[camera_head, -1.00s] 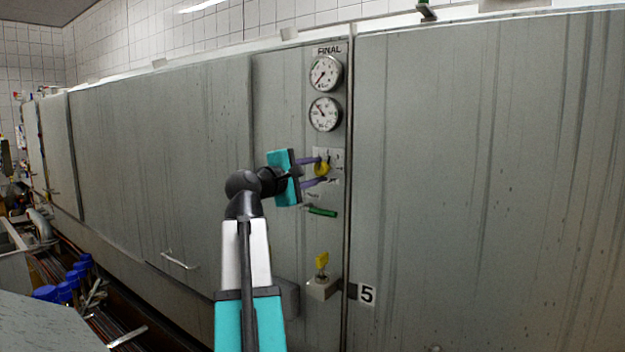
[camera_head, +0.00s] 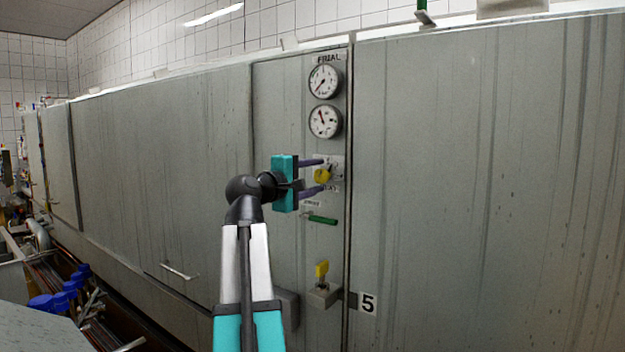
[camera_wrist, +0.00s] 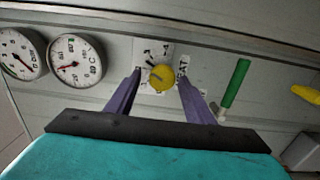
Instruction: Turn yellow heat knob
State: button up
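The yellow heat knob (camera_head: 322,175) sits on a pale label plate on the grey panel, below two round gauges. In the wrist view the yellow knob (camera_wrist: 161,77) shows between my two purple fingers, with dial marks around it. My gripper (camera_head: 318,176) is open and faces the panel, one finger above the knob and one below it in the head view. In the wrist view my gripper (camera_wrist: 160,80) has a gap on each side of the knob. Whether the fingertips reach the panel is hard to tell.
A green handle (camera_head: 322,220) sticks out just below the knob. A yellow switch (camera_head: 321,269) on a small box is lower down. Two gauges (camera_head: 325,121) are above. The panel to the right is bare, with a number 5 label (camera_head: 367,303).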

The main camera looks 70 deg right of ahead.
jog(key=shift+a+f, duration=0.1)
jog(key=shift+f, duration=0.05)
jog(key=shift+a, duration=0.15)
jog(key=shift+w+a, duration=0.15)
jog(key=shift+a, duration=0.45)
jog(key=b+v, duration=0.2)
jog(key=v, duration=1)
jog(key=shift+w+a, duration=0.1)
jog(key=shift+a, duration=0.05)
